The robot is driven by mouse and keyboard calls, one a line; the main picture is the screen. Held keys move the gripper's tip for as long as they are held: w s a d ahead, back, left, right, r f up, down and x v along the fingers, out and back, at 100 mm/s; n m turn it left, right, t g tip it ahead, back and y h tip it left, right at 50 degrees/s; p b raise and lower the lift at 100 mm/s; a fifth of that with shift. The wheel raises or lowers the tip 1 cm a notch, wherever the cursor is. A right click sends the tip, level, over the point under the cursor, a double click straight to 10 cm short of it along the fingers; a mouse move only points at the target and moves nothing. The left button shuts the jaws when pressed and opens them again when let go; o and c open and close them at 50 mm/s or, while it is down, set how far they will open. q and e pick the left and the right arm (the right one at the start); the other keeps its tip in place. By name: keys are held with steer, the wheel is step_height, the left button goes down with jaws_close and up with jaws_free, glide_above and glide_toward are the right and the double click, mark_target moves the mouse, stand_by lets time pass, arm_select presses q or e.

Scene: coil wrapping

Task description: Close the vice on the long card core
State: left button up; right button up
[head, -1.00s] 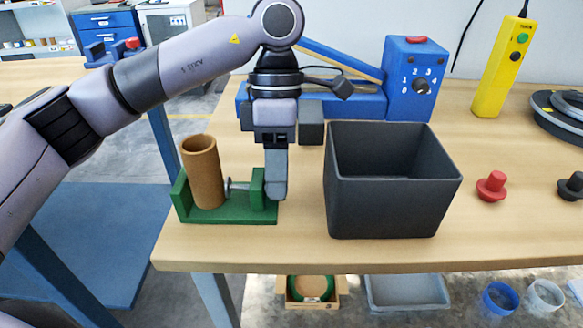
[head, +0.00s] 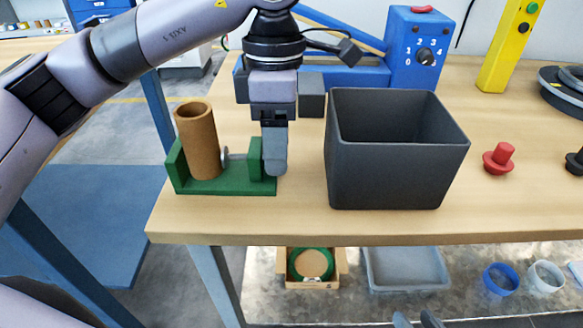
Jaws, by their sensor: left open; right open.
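The long card core (head: 200,142), a brown tube, stands in the green vice (head: 210,187) near the table's front left corner. The vice's fixed jaw is on the core's left. A small grey round pad on its right is very near the core; I cannot tell whether it touches. My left gripper (head: 275,162) points down at the vice's right end, with its fingers just right of the screw side. It partly hides that end, and I cannot see the finger gap. The tips of my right gripper (head: 417,320) show at the bottom edge, low in front of the table, empty.
A dark open bin (head: 395,175) stands close to the right of my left gripper. Behind are a blue machine (head: 408,50) and a yellow post (head: 508,45). A red knob-like piece (head: 499,158) lies right of the bin. Bare table lies in front of the vice.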

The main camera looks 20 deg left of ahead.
arm_select(q)
steer(key=shift+f+t, duration=0.1)
steer(key=shift+t, duration=0.3)
arm_select(e)
steer(key=shift+f, duration=0.5)
arm_select(q)
steer(key=t+b, duration=0.1)
steer(key=b, duration=0.1)
steer(key=t+y+b, duration=0.1)
steer(key=b, duration=0.2)
steer(key=shift+s+d+f+t, duration=0.1)
steer(key=shift+s+f+t, duration=0.1)
steer(key=shift+s+t, duration=0.2)
steer(key=shift+r, duration=0.1)
steer(key=shift+r+t, duration=0.2)
steer(key=shift+t, duration=0.2)
arm_select(e)
step_height(320, 180, down, 5)
steer(key=shift+f, duration=0.1)
